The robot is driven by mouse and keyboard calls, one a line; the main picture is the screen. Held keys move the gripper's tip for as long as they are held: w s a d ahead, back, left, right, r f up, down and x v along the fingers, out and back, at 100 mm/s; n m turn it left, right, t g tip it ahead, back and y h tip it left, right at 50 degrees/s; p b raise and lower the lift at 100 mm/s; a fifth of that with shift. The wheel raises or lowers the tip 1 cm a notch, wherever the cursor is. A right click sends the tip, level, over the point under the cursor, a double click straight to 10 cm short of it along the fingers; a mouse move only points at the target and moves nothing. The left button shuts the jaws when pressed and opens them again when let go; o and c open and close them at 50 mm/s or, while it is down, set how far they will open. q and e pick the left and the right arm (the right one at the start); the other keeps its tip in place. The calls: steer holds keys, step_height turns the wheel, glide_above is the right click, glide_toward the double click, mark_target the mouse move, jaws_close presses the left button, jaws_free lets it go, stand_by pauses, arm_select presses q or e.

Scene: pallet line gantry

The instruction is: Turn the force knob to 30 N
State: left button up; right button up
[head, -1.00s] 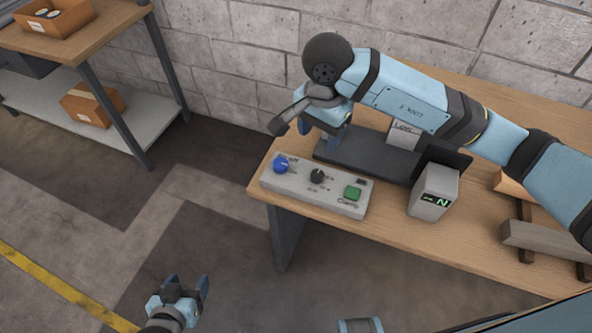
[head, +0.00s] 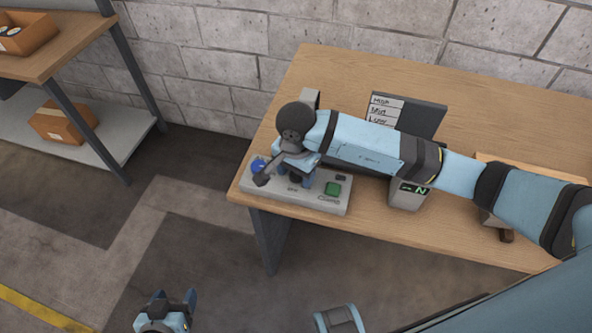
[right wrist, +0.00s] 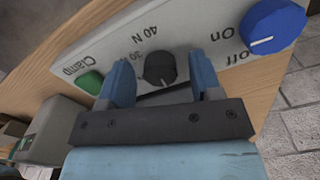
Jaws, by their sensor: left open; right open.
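The control box (head: 310,204) sits at the table's left front edge. Its black force knob (right wrist: 160,69) shows in the right wrist view, beside "40 N" and "30 N" labels that appear upside down; its pointer setting is unclear. My right gripper (right wrist: 161,72) is open, with one finger on each side of the knob; I cannot tell whether they touch it. In the head view the right gripper (head: 295,178) hides the knob. My left gripper (head: 170,302) is open and empty, low over the floor, away from the table.
A blue On/Off knob (right wrist: 272,25) and a green Clamp button (right wrist: 91,82) flank the force knob. A grey display box (head: 408,195) showing "N" stands to the right, under my right arm. A card of labels (head: 383,108) stands behind. A shelf (head: 60,60) with cartons is at left.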

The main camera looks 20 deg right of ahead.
steer(key=c, duration=0.9)
steer(key=m+b, duration=0.1)
steer(key=m, duration=0.4)
steer(key=shift+m, duration=0.3)
steer(key=m+b, duration=0.1)
steer(key=m, duration=0.4)
steer(key=shift+m, duration=0.3)
steer(key=m, duration=1.1)
steer(key=shift+w, duration=0.1)
steer(key=shift+m, duration=0.3)
